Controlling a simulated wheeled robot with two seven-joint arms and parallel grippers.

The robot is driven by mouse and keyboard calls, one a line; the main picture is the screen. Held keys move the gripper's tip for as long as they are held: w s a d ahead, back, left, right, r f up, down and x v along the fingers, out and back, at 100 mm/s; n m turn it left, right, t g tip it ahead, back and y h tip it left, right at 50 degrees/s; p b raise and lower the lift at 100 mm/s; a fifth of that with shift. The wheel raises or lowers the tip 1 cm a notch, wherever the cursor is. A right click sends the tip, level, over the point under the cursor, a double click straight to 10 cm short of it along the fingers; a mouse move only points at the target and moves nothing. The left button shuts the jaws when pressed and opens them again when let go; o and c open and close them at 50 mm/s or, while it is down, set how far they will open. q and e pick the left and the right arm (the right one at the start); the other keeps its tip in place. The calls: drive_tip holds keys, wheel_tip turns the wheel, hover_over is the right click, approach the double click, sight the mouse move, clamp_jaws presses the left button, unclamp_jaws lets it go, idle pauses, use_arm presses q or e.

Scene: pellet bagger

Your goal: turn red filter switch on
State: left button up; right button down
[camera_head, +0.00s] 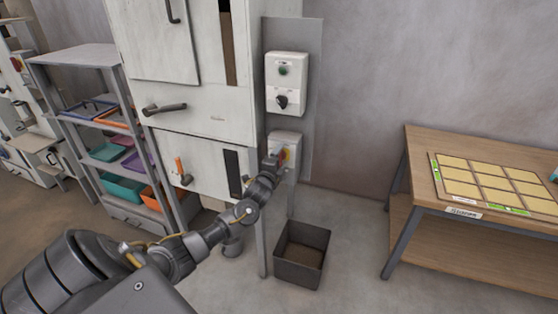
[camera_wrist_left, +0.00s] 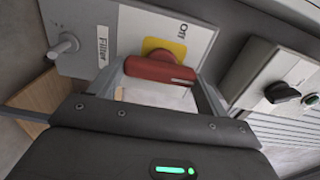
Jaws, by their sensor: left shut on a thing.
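The red filter switch (camera_wrist_left: 160,70) is a red rotary handle on a yellow plate (camera_wrist_left: 165,47), on a light grey box (camera_head: 286,137) low on the wall panel. In the wrist view the box carries the labels "Filter" and "Off", and the handle lies nearly crosswise in the picture. My left gripper (camera_wrist_left: 162,88) has a finger at each end of the handle and is shut on it. In the head view the left gripper (camera_head: 277,162) reaches the box and covers part of the switch. My right gripper is not in view.
Above is another control box (camera_head: 287,83) with a green button and a black knob. A white cabinet (camera_head: 215,130) stands just left of the switch. A dark open bin (camera_head: 302,255) is on the floor below. A wooden table (camera_head: 415,165) stands at right.

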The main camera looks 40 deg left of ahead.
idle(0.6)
use_arm(q)
drive_tip(key=o, duration=1)
drive_tip(key=shift+s, duration=0.1)
drive_tip(key=shift+b+v, duration=1)
drive_tip(key=shift+v, duration=4.3)
drive_tip(key=shift+d, duration=0.1)
